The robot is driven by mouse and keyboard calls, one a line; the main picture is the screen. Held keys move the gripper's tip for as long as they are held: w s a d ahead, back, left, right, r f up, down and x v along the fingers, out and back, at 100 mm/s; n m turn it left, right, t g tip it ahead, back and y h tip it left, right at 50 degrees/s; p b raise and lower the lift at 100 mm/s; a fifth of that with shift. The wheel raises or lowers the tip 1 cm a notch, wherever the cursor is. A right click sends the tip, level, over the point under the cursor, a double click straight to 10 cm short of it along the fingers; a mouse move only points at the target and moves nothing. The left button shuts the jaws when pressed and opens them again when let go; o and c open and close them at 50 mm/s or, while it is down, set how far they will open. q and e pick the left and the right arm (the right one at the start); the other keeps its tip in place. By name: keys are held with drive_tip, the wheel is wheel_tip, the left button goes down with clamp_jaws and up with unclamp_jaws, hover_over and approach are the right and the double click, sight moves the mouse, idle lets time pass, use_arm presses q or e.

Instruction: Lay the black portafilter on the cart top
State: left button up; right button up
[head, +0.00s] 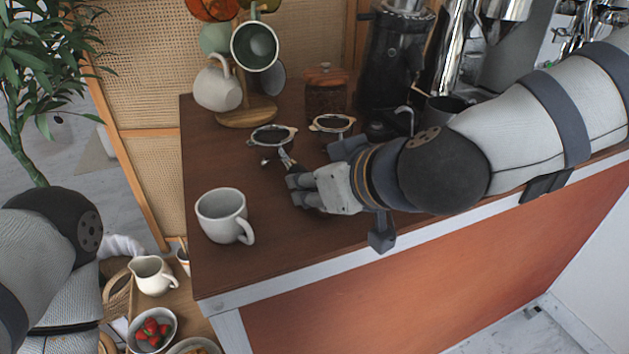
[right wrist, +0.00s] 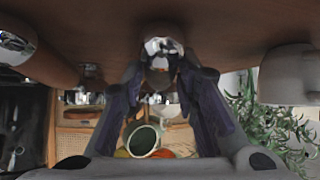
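Two portafilter-like chrome rims with dark insides, a left one (head: 272,136) and a right one (head: 332,124), stand on the brown cart top (head: 300,236). I cannot tell which is the black portafilter; no full handle shows. My right gripper (head: 288,182) is low over the cart top, in front of the left rim.
A white mug (head: 222,215) stands left of my right gripper. A mug tree (head: 248,111), jar (head: 326,92) and black grinder (head: 396,55) stand behind. A lower shelf holds a pitcher (head: 152,275) and strawberry bowl (head: 152,330).

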drive_tip(key=o, duration=0.3)
drive_tip(key=shift+s, duration=0.1)
drive_tip(key=v, duration=0.7)
drive_tip(key=shift+s+d+r, duration=0.1)
drive_tip(key=shift+d+r, duration=0.05)
drive_tip(key=shift+s, duration=0.1)
